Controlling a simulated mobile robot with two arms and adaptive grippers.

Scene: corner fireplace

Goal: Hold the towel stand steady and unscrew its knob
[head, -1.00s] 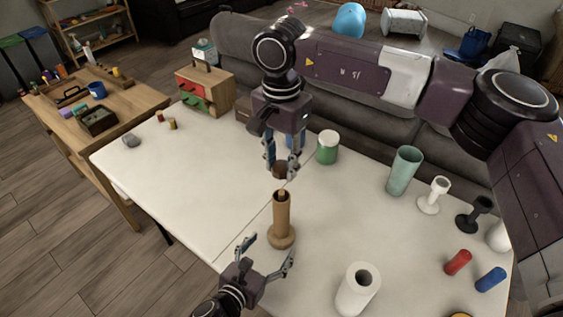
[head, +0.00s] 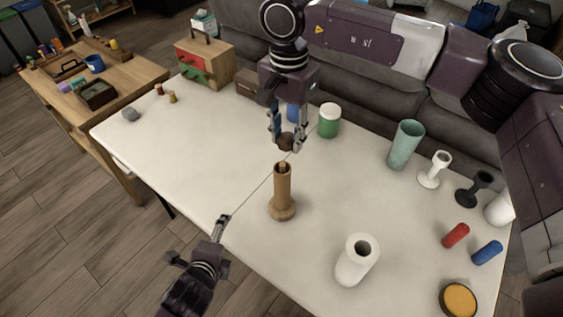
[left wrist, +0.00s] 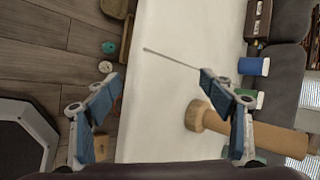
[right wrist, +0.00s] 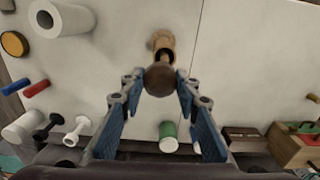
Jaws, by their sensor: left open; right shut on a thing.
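The wooden towel stand (head: 283,190) is upright on the white table, its round base on the tabletop and a narrow stud at its top. My right gripper (head: 287,143) is shut on the dark brown knob (right wrist: 160,79), holding it above the stand with a gap between knob and stud. My left gripper (head: 222,220) is open and empty at the table's front edge, left of the stand and not touching it. In the left wrist view the stand (left wrist: 250,130) is partly hidden behind the right-hand finger.
A white paper roll (head: 356,262) stands right of the stand on the table (head: 190,165). A green-and-white jar (head: 329,121) and a pale green cup (head: 405,145) stand behind. Red (head: 456,235) and blue (head: 488,252) cylinders lie at the right.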

